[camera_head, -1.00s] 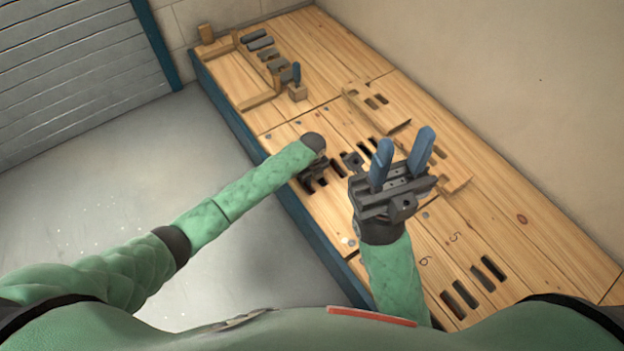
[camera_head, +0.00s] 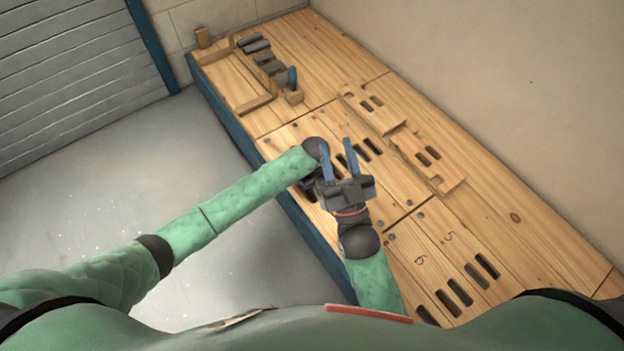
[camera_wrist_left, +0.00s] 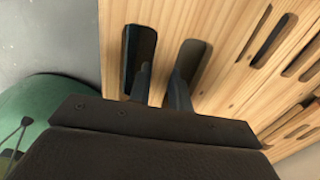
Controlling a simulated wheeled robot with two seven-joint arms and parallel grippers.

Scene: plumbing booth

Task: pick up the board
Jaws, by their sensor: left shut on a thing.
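The board (camera_head: 290,140) is a pale wooden slotted panel lying in the bench top, with screw heads along it. My left gripper (camera_head: 311,184) is down over its near edge in the head view, its fingers hidden there. In the left wrist view its two dark fingers (camera_wrist_left: 158,78) reach into two neighbouring slots of the board (camera_wrist_left: 222,85), shut on the wood between them. My right gripper (camera_head: 336,152) is in front of and above the left hand, its blue fingers apart with nothing between them. It hides part of the board.
Two loose slotted wooden pieces (camera_head: 371,108) (camera_head: 428,160) lie behind, towards the wall. A wooden rack with dark blocks (camera_head: 268,64) and a block holding a blue piece (camera_head: 292,92) stand at the far left. Slotted planks marked 5 and 6 (camera_head: 455,262) lie nearer right.

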